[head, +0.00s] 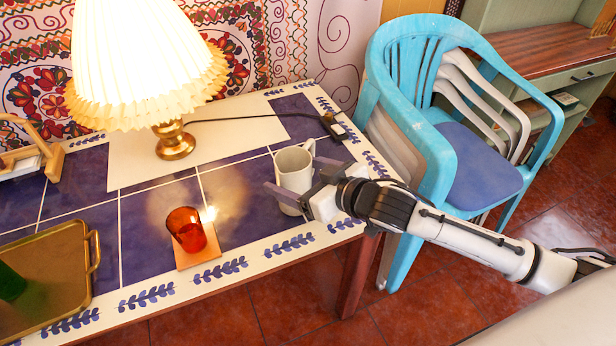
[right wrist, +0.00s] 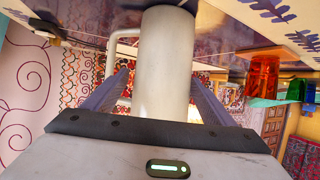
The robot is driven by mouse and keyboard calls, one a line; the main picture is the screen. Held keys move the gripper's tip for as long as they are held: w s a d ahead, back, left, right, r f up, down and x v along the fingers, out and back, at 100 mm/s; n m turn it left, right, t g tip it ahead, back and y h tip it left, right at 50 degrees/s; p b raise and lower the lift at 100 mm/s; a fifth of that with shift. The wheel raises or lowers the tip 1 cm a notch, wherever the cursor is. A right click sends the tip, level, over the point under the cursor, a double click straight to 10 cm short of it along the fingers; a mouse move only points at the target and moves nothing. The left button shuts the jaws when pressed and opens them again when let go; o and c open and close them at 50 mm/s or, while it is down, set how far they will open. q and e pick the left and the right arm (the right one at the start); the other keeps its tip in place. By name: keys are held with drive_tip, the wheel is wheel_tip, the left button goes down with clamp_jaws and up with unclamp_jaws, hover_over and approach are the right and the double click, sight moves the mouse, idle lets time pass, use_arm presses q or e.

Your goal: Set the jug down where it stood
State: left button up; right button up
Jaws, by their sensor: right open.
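The off-white jug (head: 292,166) appears to stand upright on the right part of the tiled table (head: 235,205). My right gripper (head: 296,178) comes in from the right, low beside the jug, with its fingers either side of the body. In the right wrist view, which is upside down, the jug (right wrist: 165,65) is between the two spread fingers, with its handle on the left. The right gripper is open; gaps show between the fingers and the jug. My left gripper is not in view.
A red glass (head: 185,229) stands at an orange-brown coaster (head: 200,252) left of the jug. A lit lamp (head: 175,140) is behind. A gold tray (head: 60,275) with a green thing is at left. A blue chair (head: 440,125) is beyond the table's right edge.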

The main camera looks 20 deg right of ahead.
drive_tip(key=v, duration=0.9)
drive_tip(key=shift+r, duration=0.1)
drive_tip(key=s+d+f+m+g+h, duration=0.1)
drive_tip(key=s+f+g+h, duration=0.25)
drive_tip(key=s+f, duration=0.55)
drive_tip(key=s+d+f+m+g+h, duration=0.15)
drive_tip(key=s+f+g, duration=0.35)
drive_tip(key=s, duration=0.8)
drive_tip(key=w+a+f+t+y, duration=0.1)
drive_tip(key=w+a+f+t, duration=0.1)
drive_tip(key=f, duration=0.4)
drive_tip(key=w+a+f+t+y, duration=0.1)
drive_tip(key=w+a+f+t, duration=0.1)
drive_tip(key=f, duration=0.4)
drive_tip(key=shift+a+f+t, duration=0.3)
drive_tip(key=shift+a+t, duration=0.05)
drive_tip(key=shift+a, duration=0.35)
